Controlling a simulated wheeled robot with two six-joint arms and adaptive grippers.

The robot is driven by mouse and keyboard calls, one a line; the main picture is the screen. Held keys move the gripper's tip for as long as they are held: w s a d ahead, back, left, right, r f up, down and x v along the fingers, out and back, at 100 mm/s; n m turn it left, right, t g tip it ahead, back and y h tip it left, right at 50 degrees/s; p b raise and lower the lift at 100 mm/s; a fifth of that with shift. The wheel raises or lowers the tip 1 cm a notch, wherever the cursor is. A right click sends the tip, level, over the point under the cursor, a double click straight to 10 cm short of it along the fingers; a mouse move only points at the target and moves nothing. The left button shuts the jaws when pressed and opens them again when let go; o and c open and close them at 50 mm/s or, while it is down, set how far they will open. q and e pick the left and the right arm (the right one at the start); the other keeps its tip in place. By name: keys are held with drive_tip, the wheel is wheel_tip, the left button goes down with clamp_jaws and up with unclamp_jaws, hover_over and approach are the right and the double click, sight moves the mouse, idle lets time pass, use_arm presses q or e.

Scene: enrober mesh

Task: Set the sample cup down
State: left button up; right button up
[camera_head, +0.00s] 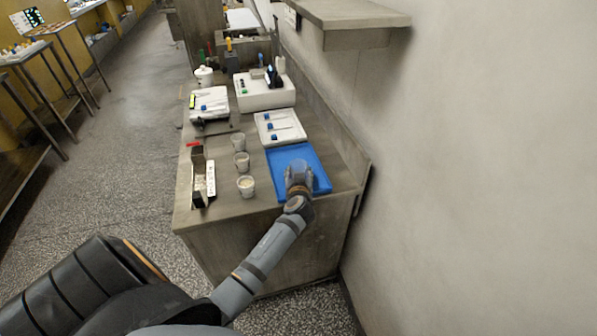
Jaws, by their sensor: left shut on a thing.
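My left gripper (299,179) is shut on a translucent sample cup (300,168) at the near part of the blue tray (284,153). The fingers hide part of the cup's sides. I cannot tell whether the cup's base touches the tray or is held just above it. My right gripper is not in view.
Three similar cups, including the nearest cup (246,187), stand in a row left of the tray. A white tray (267,119) with blue-ended tools lies behind it. A dark holder (198,178) stands at the counter's left. The wall (440,150) runs close on the right.

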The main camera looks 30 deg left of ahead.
use_arm(q)
drive_tip(key=shift+f, duration=0.1)
drive_tip(key=shift+f, duration=0.15)
drive_tip(key=o, duration=1.2)
drive_tip(key=shift+r, duration=0.4)
drive_tip(key=b+v, duration=0.1)
drive_tip(key=v, duration=1.1)
drive_tip(key=shift+a+f+b, duration=0.1)
drive_tip(key=shift+f+b, duration=0.05)
drive_tip(key=shift+b, duration=0.2)
